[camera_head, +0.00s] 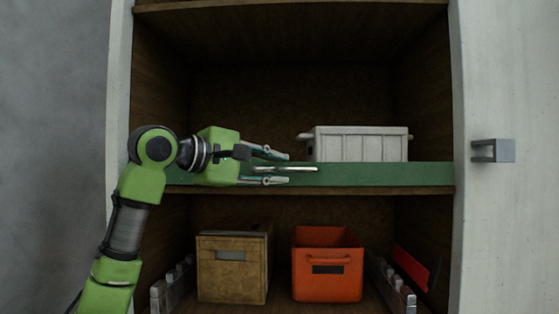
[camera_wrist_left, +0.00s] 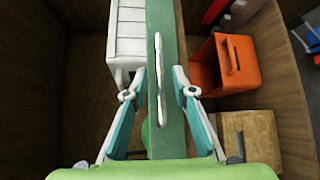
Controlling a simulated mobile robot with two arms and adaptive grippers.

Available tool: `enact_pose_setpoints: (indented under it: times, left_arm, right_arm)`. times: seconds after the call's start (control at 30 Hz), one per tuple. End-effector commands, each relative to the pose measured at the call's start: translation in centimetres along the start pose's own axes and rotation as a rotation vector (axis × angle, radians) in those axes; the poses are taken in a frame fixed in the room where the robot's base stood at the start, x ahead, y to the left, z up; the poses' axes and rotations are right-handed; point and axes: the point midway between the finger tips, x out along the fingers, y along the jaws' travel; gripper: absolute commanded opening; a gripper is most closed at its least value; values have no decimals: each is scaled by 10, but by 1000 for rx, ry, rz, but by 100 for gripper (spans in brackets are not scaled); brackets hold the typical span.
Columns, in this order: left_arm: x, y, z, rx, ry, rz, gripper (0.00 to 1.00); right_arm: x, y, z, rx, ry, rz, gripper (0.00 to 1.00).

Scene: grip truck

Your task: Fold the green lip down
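The green lip (camera_head: 390,175) stands upright along the front edge of the middle shelf in the head view. It runs lengthwise through the middle of the left wrist view (camera_wrist_left: 166,30). A metal handle (camera_head: 300,169) is on its front face; it also shows in the left wrist view (camera_wrist_left: 158,75). My left gripper (camera_head: 277,168) is open at the lip, its fingers pointing right along it. In the left wrist view the fingers (camera_wrist_left: 158,82) are apart, on either side of the lip and handle; I cannot tell whether they touch. My right gripper is not in view.
A white crate (camera_head: 360,142) stands on the shelf behind the lip. Below are a brown box (camera_head: 232,268) and an orange bin (camera_head: 327,272), between low grey rails. A cabinet door with a grey handle (camera_head: 493,151) is at the right.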

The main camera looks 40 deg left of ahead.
Motion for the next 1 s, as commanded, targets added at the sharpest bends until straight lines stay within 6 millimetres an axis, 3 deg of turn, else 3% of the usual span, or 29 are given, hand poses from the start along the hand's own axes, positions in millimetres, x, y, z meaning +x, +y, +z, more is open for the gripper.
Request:
enact_pose_setpoints:
  times: [0.13,0.43,0.53,0.57,1.0]
  left_arm:
    - [11,0,0,0,0,0,25]
    - [13,0,0,0,0,1,25]
    - [13,0,0,0,0,1,2]
    - [13,0,0,0,0,1,0]
    - [13,-6,0,29,0,29,0]
  right_arm:
    - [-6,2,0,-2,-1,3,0]
    - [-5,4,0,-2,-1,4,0]
    - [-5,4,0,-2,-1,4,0]
    - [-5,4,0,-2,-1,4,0]
    - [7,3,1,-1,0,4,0]
